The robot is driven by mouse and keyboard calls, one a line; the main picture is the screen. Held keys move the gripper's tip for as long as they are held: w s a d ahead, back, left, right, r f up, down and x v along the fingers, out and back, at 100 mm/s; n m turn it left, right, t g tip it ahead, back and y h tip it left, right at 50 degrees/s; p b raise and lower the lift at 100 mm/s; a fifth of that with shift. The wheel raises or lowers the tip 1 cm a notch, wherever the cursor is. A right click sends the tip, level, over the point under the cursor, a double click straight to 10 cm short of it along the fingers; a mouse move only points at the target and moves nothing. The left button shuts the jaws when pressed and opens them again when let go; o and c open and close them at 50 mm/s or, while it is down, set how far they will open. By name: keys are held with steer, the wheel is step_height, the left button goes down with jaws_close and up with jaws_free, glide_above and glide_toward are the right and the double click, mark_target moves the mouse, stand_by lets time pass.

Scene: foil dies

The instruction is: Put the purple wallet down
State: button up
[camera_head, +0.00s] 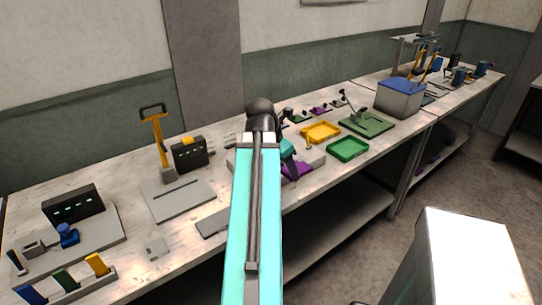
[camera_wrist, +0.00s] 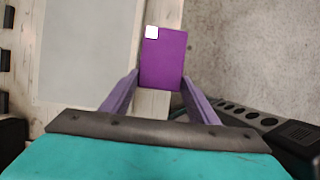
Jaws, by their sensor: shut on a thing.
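The purple wallet (camera_wrist: 163,62) is a flat rectangle with a small white square at one corner. In the wrist view it lies between the two fingertips of my gripper (camera_wrist: 161,80), which is shut on it. It appears over the pale strip along the table's front edge; its height above the table is unclear. In the head view a purple patch that looks like the wallet (camera_head: 298,169) shows beside my teal gripper (camera_head: 289,152), near the front edge. My arm hides much of this area.
A grey plate (camera_wrist: 85,45) lies left of the wallet in the wrist view, with floor (camera_wrist: 255,50) to the right. On the workbench (camera_head: 125,262), a yellow tray (camera_head: 320,132) and a green tray (camera_head: 348,149) stand right of my gripper. A yellow-handled press (camera_head: 157,140) stands left.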

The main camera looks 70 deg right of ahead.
steer(key=w+d, duration=0.2)
steer(key=d, duration=0.1)
steer(key=w+d+p, duration=0.1)
steer(key=w+d, duration=0.2)
steer(key=w+d+f+p, duration=0.1)
steer(key=w+d, duration=0.2)
steer(key=shift+d, duration=0.2)
stand_by(0.4)
steer(key=shift+w+d+f+p, duration=0.1)
steer(key=shift+w+d+p, duration=0.4)
steer(key=shift+d, duration=0.1)
steer(key=shift+a+f, duration=0.15)
steer(key=shift+f, duration=0.25)
steer(key=shift+f+p, duration=0.55)
steer(key=shift+f, duration=0.8)
steer(key=shift+f, duration=0.15)
steer(key=o, duration=1.2)
steer(key=shift+c, duration=0.2)
